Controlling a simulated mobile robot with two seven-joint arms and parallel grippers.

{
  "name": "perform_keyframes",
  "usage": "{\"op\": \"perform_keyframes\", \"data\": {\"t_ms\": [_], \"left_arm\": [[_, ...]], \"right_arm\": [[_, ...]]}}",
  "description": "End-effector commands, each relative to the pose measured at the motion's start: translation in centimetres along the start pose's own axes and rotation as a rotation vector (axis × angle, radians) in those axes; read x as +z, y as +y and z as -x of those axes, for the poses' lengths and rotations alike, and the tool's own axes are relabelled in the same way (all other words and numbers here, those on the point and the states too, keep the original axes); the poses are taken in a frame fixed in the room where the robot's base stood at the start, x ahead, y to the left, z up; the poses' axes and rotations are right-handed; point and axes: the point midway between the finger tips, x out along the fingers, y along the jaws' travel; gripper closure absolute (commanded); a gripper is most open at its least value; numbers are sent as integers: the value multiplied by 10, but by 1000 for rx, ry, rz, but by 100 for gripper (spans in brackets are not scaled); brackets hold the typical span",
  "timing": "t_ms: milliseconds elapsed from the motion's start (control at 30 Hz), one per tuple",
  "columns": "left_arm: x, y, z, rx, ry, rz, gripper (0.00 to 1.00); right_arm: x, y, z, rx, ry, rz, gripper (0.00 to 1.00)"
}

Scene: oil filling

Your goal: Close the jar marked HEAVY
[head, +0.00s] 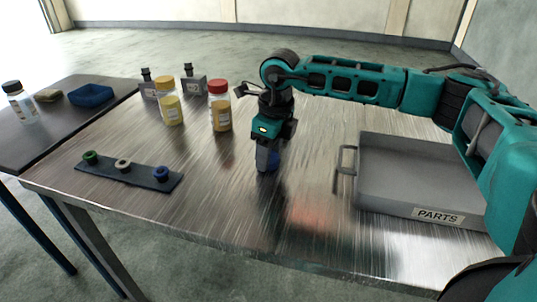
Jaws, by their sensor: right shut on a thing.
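My right gripper (267,165) points down over the middle of the metal table. It is shut on a blue thing (273,159) that shows between and behind the fingers. The gripper hides most of it, so I cannot tell whether it is a lid or a jar. To its left stand a jar with a red lid (219,87) and a jar with a yellow lid (166,83), both upright and closed, with yellowish contents. No label marked HEAVY can be read from here. My left gripper is out of view.
A dark strip (145,178) with green, pale and blue round pieces lies at the front left. Grey blocks with black knobs (194,84) stand behind the jars. A grey tray marked PARTS (395,206) is at right. A dark side table (60,130) holds a bottle and blue bin.

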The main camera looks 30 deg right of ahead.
Motion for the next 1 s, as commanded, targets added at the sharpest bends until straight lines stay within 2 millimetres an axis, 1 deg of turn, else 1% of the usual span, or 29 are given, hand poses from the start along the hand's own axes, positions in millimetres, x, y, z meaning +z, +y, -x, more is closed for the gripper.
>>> {"op": "perform_keyframes", "data": {"t_ms": [167, 267, 500, 600, 700, 833, 1000], "left_arm": [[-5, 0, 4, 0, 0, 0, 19], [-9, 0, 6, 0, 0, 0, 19], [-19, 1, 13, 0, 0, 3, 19], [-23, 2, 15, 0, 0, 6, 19], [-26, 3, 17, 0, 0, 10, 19], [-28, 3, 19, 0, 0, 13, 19], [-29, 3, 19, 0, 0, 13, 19]], "right_arm": [[4, 0, 26, -1, -5, 0, 77], [7, 0, 52, -2, -5, 0, 77], [16, 0, 122, -1, -6, 1, 77], [19, 0, 148, -1, -6, 1, 77], [21, 0, 168, 0, -3, 1, 77], [23, 0, 186, 0, -2, 0, 77], [24, 0, 196, 0, -1, 1, 77]]}}
